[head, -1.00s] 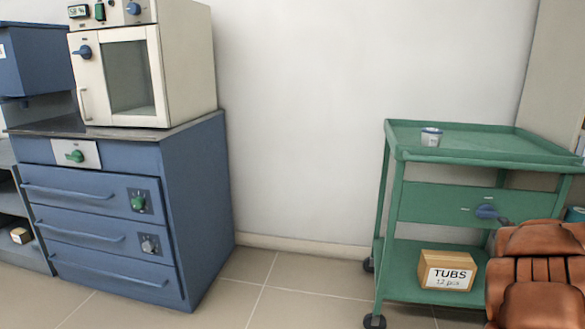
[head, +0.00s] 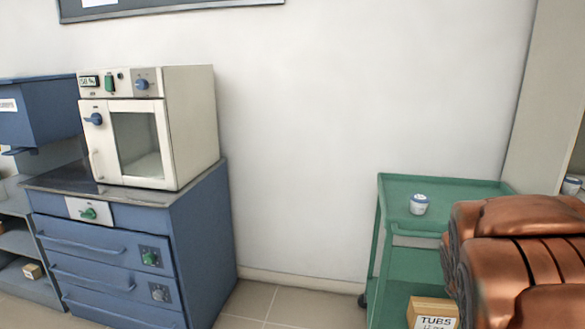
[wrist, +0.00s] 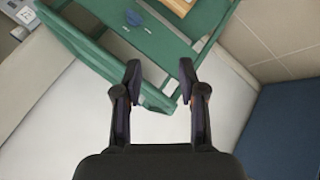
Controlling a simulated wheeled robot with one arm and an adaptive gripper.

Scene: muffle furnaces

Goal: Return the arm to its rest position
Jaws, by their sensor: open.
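My arm shows as copper-coloured links at the lower right of the head view, in front of the right part of the green cart (head: 400,186). My gripper (wrist: 165,85) shows in the wrist view with its two dark fingers apart and nothing between them. My gripper itself is not visible in the head view.
A small white tub (head: 419,204) stands on the cart top. A white furnace (head: 190,130) stands on a blue drawer cabinet (head: 205,245) at left. Floor (head: 247,302) between cabinet and cart is clear.

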